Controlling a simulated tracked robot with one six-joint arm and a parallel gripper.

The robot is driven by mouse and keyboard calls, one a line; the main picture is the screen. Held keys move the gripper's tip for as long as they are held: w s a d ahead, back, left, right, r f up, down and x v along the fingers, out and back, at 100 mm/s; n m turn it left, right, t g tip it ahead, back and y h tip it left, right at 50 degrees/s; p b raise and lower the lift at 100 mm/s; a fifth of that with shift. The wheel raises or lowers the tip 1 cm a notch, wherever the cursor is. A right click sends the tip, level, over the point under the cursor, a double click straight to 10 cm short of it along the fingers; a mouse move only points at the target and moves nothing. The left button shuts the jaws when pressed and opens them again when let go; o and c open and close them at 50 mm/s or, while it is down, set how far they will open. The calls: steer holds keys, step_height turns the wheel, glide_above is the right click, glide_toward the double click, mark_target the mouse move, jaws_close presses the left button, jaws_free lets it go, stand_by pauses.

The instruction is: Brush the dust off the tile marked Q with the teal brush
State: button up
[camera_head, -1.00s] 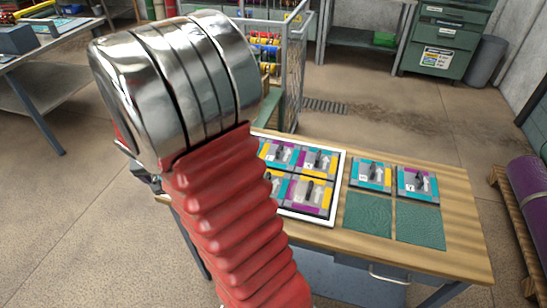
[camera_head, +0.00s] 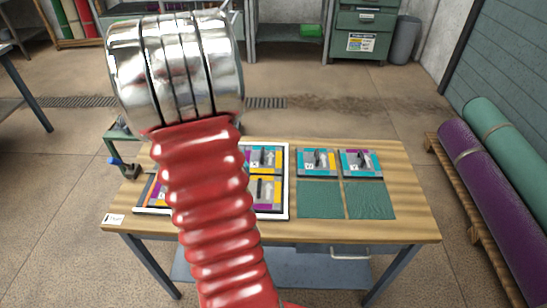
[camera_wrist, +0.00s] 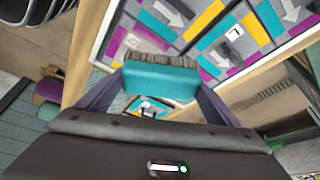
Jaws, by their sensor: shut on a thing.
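In the wrist view, my gripper (camera_wrist: 158,98) is shut on the teal brush (camera_wrist: 160,82), with a finger at each side. Its grey-brown bristles point away from me, towards patterned tiles. I cannot tell whether they touch. The tiles lie in a white-rimmed tray, which also shows in the head view (camera_head: 287,190), partly hidden by my red arm. The tiles (camera_wrist: 225,45) have grey, purple, teal and yellow patches, white arrows and small letter labels. The letters are too small to read, so I cannot tell which tile is Q. My arm hides the gripper and brush in the head view.
Two more tiles, one left (camera_head: 317,162) and one right (camera_head: 360,163), stand on the wooden table (camera_head: 408,210), behind two green mats (camera_head: 320,199). A purple roll (camera_head: 484,180) lies on a pallet at the right. The table's right end is clear.

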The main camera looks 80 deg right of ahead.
steer(key=s+d+r+m+g+y, duration=0.1)
steer(key=s+m, duration=0.4)
steer(key=s, duration=0.6)
steer(key=shift+s+d+r+m+y, duration=0.15)
steer(key=shift+s+d+m+y, duration=0.25)
steer(key=shift+d, duration=0.5)
steer(key=shift+w, duration=0.1)
steer(key=shift+f, duration=3.5)
